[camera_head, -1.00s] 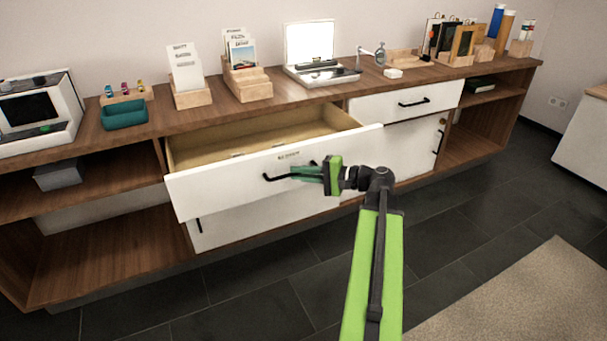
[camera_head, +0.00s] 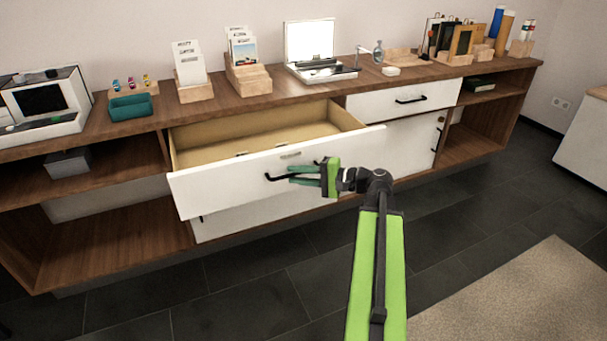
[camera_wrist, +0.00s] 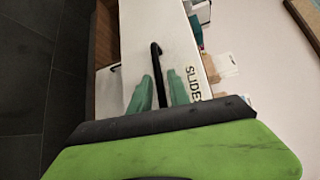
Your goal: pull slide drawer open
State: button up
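The slide drawer is the upper left drawer of the wooden sideboard; its white front (camera_head: 235,180) stands well out from the cabinet and its pale, seemingly empty inside shows. Its black bar handle (camera_head: 277,177) is on the front, partly hidden by my gripper. My gripper (camera_head: 305,175) is at the handle's right part. In the wrist view its green fingers (camera_wrist: 160,90) lie on either side of the handle (camera_wrist: 156,58), with narrow gaps showing. The label, reading "SLIDE" in part, shows beside the fingers (camera_wrist: 193,83).
Another white drawer (camera_head: 405,101) to the right is closed, with a cupboard door (camera_head: 408,146) below it. A teal tray (camera_head: 131,105), card holders and a white open case (camera_head: 312,52) stand on the top. The dark tiled floor in front is clear, with a beige rug (camera_head: 520,300) at right.

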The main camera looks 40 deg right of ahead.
jog(key=shift+o, duration=0.7)
jog(key=shift+d, duration=0.25)
jog(key=p+v, duration=0.2)
jog(key=v, duration=1.5)
jog(key=shift+s, duration=0.2)
